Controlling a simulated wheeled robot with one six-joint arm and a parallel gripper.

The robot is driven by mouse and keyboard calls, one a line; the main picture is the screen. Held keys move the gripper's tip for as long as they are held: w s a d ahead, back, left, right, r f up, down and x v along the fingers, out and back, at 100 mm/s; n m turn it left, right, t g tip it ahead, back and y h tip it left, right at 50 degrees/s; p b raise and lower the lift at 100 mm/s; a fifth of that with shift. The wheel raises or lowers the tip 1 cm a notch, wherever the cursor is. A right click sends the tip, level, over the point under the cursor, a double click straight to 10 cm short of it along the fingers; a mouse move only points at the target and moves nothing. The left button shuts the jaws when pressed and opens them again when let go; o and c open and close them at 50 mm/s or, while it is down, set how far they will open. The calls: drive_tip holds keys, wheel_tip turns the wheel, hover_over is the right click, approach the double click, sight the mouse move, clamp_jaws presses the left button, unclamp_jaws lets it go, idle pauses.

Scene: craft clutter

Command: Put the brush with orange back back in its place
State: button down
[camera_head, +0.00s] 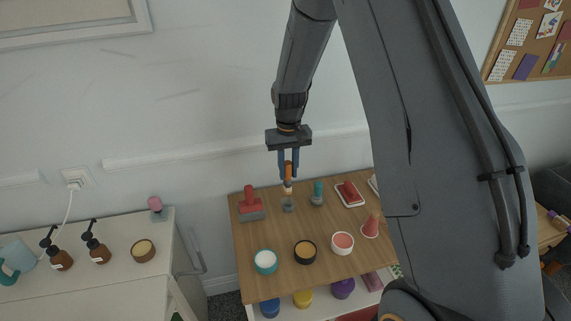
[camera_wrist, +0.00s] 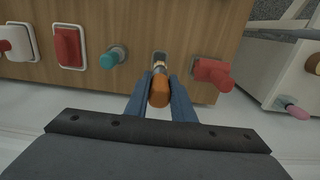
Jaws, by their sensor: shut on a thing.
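The brush with the orange back (camera_head: 288,171) is upright between the fingers of my gripper (camera_head: 288,166), which is shut on it. Its pale lower end points down over a small grey holder (camera_head: 288,206) near the back of the wooden table. In the wrist view, the orange handle (camera_wrist: 159,92) lies between the two blue fingers of my gripper (camera_wrist: 160,95). I cannot tell whether the brush tip touches the holder.
A teal-handled piece in a grey holder (camera_head: 318,196) stands close right of the brush. A red tool (camera_head: 250,204) stands close left.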

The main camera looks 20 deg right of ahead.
sight(288, 186)
drive_tip(key=shift+s, duration=0.15)
drive_tip(key=shift+f+b, duration=0.9)
drive_tip(key=shift+f, duration=1.25)
drive_tip(key=shift+f, duration=0.25)
drive_tip(key=shift+f+b, duration=0.35)
drive_tip(key=shift+f, duration=0.45)
drive_tip(key=shift+f, duration=0.25)
drive_tip(key=shift+f+b, duration=0.3)
drive_tip(key=shift+f, duration=0.2)
drive_tip(key=c, duration=1.4)
unclamp_jaws()
drive_tip(key=shift+c, duration=0.2)
